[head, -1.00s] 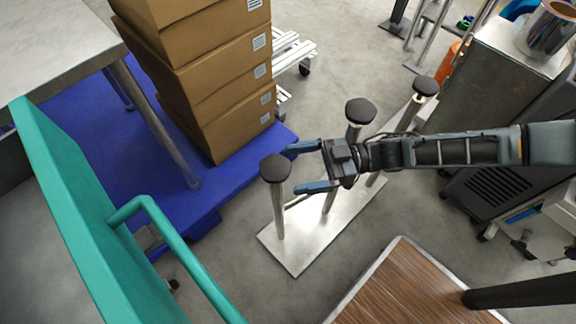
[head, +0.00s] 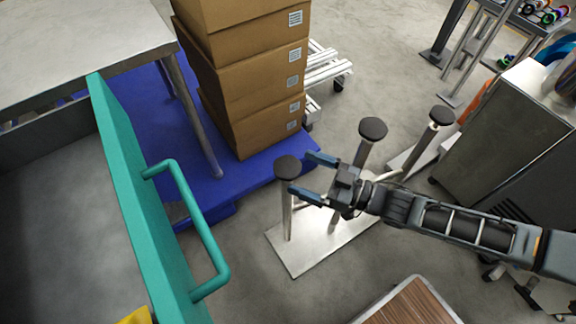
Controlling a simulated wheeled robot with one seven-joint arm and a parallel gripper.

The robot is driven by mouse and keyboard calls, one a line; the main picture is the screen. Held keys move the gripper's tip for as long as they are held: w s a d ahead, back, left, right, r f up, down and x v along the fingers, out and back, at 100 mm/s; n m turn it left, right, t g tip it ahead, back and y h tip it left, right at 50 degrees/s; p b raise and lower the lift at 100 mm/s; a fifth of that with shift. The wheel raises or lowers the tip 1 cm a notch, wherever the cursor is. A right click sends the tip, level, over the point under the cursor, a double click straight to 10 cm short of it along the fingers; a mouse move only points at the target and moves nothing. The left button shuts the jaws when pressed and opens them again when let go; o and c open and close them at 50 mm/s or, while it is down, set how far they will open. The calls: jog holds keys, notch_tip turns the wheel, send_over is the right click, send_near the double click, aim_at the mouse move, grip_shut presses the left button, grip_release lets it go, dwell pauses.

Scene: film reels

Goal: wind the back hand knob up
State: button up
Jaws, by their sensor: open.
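Three dark round knobs top upright metal posts in a row on a silver base plate (head: 300,258). The nearest knob (head: 287,167) is at the left, the middle knob (head: 373,129) stands farther back, and the farthest knob (head: 441,115) is at the right. My gripper (head: 300,173) reaches in from the right with blue fingers open and empty. The fingertips point left, just to the right of the nearest knob in the picture. I cannot tell whether they are level with it or touching it. My gripper and arm hide parts of the posts and plate.
Stacked cardboard boxes (head: 252,85) stand on a blue platform (head: 260,165) behind. A teal panel with a handle (head: 205,235) is at the left. A wood-topped surface (head: 415,304) is at the front and a metal cabinet (head: 505,130) at the right.

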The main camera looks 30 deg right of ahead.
aim_at(281, 166)
jog(key=x, duration=0.6)
jog(key=shift+w+a+b, duration=0.2)
jog(key=shift+w+b, duration=0.1)
jog(key=shift+b, duration=0.1)
jog(key=c, duration=1)
jog(key=shift+o, duration=0.2)
jog(key=shift+s+f+n+g+y+b, duration=0.1)
jog(key=shift+f+n+g+y+b, duration=0.2)
jog(key=shift+n+g+y+b, duration=0.7)
jog(key=shift+a+n+g+y+b, duration=0.15)
jog(key=shift+n+g+y+b, duration=0.8)
jog(key=shift+y, duration=0.25)
jog(key=shift+s+r+n+g+y+b, duration=0.15)
jog(key=shift+n+g+y+b, duration=0.25)
jog(key=shift+g, duration=0.25)
jog(key=o, duration=1)
jog(key=shift+r, duration=0.1)
jog(key=shift+c, duration=0.2)
